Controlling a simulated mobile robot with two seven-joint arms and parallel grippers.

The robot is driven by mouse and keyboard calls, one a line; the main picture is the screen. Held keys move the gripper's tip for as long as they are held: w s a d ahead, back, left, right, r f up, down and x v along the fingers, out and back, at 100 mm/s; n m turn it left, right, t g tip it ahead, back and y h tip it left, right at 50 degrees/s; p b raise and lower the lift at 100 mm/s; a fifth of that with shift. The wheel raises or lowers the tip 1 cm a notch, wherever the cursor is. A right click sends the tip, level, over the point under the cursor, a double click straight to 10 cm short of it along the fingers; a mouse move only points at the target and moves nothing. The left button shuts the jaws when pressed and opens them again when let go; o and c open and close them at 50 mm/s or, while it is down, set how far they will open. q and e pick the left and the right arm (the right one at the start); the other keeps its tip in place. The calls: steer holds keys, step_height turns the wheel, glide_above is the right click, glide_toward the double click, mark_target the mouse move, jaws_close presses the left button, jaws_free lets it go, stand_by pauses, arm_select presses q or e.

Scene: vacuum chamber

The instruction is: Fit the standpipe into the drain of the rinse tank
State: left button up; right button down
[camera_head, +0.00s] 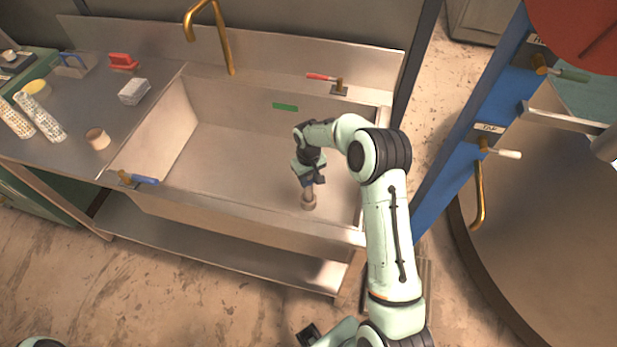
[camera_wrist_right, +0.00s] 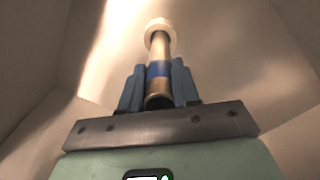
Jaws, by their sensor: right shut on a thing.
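The rinse tank (camera_head: 235,165) is a wide metal basin across the middle of the head view. My right gripper (camera_head: 308,184) reaches down inside it, towards the front right of its floor. In the right wrist view its blue fingers (camera_wrist_right: 158,88) are shut on the standpipe (camera_wrist_right: 158,52), a brass tube with a blue band. A pale ring (camera_wrist_right: 158,24) shows at the tube's far end; I cannot tell whether it is the pipe's foot or the drain. In the head view the pipe's lower end (camera_head: 308,200) shows below the gripper.
A brass spout (camera_head: 221,40) rises behind the tank. A red-handled valve (camera_head: 338,87) is at the back right, a blue-handled one (camera_head: 128,179) at the front left. The left counter (camera_head: 75,105) holds brushes, a white block and a small cup. A blue post (camera_head: 468,130) stands at right.

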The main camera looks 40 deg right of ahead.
steer(key=shift+f, duration=0.15)
steer(key=c, duration=0.8)
jaws_free()
step_height(320, 180, up, 12)
steer(key=shift+r, duration=0.25)
